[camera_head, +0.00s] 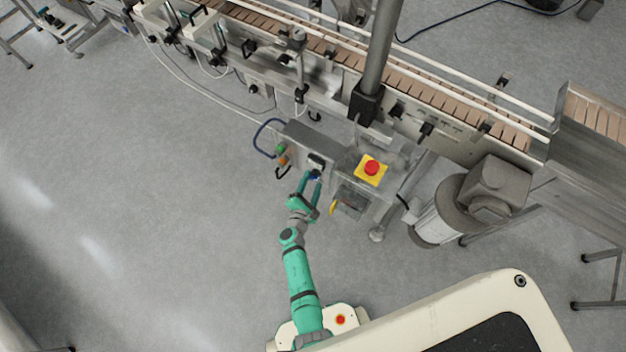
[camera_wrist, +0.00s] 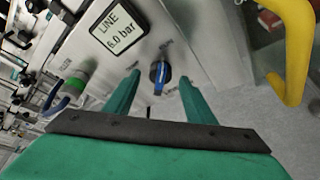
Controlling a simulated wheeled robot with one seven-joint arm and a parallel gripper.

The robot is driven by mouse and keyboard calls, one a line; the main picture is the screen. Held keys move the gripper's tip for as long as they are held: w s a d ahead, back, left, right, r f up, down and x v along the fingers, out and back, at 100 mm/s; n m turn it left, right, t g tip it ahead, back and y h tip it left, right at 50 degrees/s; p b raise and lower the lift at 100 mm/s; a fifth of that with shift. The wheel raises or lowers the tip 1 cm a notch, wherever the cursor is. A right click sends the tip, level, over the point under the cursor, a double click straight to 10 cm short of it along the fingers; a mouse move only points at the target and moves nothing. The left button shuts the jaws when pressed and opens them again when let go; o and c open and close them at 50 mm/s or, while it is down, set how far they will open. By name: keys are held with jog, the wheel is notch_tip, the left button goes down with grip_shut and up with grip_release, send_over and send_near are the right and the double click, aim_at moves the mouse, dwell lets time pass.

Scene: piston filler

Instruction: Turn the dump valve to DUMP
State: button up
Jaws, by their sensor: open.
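The dump valve is a small knob with a blue handle (camera_wrist: 158,78) on a grey panel face in the wrist view. Its blue handle points roughly down in that picture. Small labels around it are too blurred to read. My gripper (camera_wrist: 160,80) is open, with one teal finger on each side of the knob and visible gaps to it. I cannot tell how far the fingertips are from the panel. In the head view my gripper (camera_head: 313,177) reaches the front of the grey control box (camera_head: 305,140), where the knob is mostly hidden.
A display reading "LINE 6.0 bar" (camera_wrist: 120,28) sits above the knob. A green-banded fitting (camera_wrist: 75,85) is to the left. A yellow handle (camera_wrist: 290,65) stands close on the right. A red emergency stop (camera_head: 371,168) is right of the box. Floor at left is clear.

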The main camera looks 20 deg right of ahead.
jog(key=shift+x, duration=0.95)
jog(key=c, duration=1)
jog(key=shift+c, duration=0.2)
